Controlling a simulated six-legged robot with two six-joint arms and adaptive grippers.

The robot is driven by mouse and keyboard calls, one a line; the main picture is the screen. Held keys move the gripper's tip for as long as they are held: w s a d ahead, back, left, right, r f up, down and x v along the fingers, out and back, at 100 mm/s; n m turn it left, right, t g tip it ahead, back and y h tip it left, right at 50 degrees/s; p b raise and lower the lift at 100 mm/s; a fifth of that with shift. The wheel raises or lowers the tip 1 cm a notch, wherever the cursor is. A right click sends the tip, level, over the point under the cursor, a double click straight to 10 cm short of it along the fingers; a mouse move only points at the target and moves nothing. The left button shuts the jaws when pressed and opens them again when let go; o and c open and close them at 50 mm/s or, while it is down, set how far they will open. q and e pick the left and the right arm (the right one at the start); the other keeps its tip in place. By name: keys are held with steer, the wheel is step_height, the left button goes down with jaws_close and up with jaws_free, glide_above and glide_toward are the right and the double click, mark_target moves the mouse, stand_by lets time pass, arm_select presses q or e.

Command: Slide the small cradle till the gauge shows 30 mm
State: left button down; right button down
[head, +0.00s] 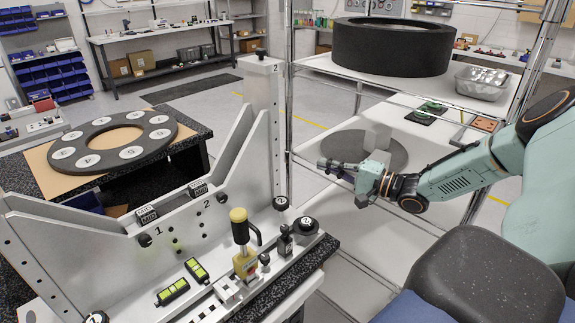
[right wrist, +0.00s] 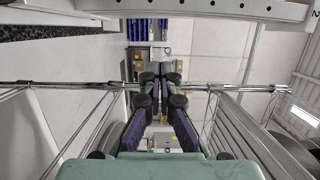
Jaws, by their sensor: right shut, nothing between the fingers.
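The grey mirror fixture (head: 225,170) has a large V-shaped plate and stands at the lower left of the head view. Two small black counters (head: 147,214) and (head: 197,188) sit on its ledge, marked 1 and 2. Two green-lit displays (head: 172,291) and (head: 196,270) lie on its front base; their digits are too small to read. A small silver block (head: 227,290) sits beside them; I cannot tell whether it is the small cradle. My right gripper (head: 326,167) is shut and empty, to the right of the fixture, apart from it. It also shows in the right wrist view (right wrist: 157,72). My left gripper is not seen.
A yellow and black handle (head: 239,228) and black knobs (head: 305,226) stand up from the fixture's front. A chrome rack post (head: 288,90) rises between the fixture and my right gripper. A rack shelf (head: 400,88) carries a big black ring (head: 391,48).

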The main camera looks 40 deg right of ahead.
steer(key=w+a+f+b, duration=0.2)
steer(key=w+b, duration=0.2)
steer(key=w, duration=0.3)
steer(key=shift+a+r, duration=0.7)
steer(key=shift+a, duration=2.4)
step_height(320, 180, up, 10)
steer(key=w, duration=0.1)
steer(key=shift+d+p, duration=0.15)
steer(key=shift+p, duration=0.15)
steer(key=shift+f, duration=0.15)
